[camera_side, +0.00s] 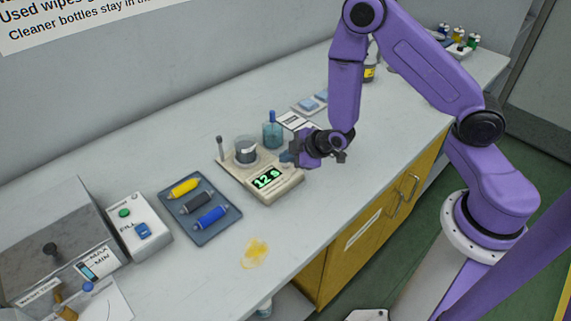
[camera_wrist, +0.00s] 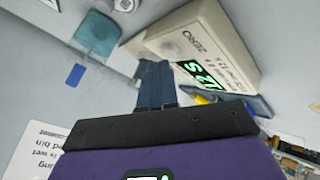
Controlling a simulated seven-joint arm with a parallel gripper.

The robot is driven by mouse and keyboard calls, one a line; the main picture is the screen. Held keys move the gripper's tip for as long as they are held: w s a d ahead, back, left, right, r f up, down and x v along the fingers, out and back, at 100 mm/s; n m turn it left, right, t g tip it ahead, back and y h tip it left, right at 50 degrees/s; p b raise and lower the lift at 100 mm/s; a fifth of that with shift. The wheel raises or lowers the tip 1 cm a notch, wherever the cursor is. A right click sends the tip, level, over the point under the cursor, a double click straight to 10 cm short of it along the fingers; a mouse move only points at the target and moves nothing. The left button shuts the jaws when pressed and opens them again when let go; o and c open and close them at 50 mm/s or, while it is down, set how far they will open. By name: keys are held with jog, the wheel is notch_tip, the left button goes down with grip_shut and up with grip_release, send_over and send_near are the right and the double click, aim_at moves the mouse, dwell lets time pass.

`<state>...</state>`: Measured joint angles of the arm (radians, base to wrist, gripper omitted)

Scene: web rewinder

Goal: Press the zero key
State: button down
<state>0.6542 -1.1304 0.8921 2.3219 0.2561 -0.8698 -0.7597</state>
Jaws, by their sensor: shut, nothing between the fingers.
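The beige scale (camera_side: 283,190) stands on the bench and its green display (camera_side: 266,178) is lit, reading about "12". A grey metal cup (camera_side: 245,151) sits on its pan. In the wrist view the scale body (camera_wrist: 232,45) shows the word ZERO beside a round pale zero key (camera_wrist: 170,49). My gripper (camera_side: 286,157) is shut and empty, at the scale's right end near the display. In the wrist view its blue fingertips (camera_wrist: 155,64) appear just below the key. Contact cannot be told. In the side view my gripper hides the key.
A tray (camera_side: 205,232) with yellow, black and blue items lies left. A yellow spill (camera_side: 255,252) is on the bench in front. A FILL box (camera_side: 140,226) stands further left.

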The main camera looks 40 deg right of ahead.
aim_at(288, 166)
jog(key=shift+f, duration=0.35)
dwell(0.5)
dwell(0.3)
jog(key=shift+r, duration=0.8)
jog(key=shift+r, duration=2.5)
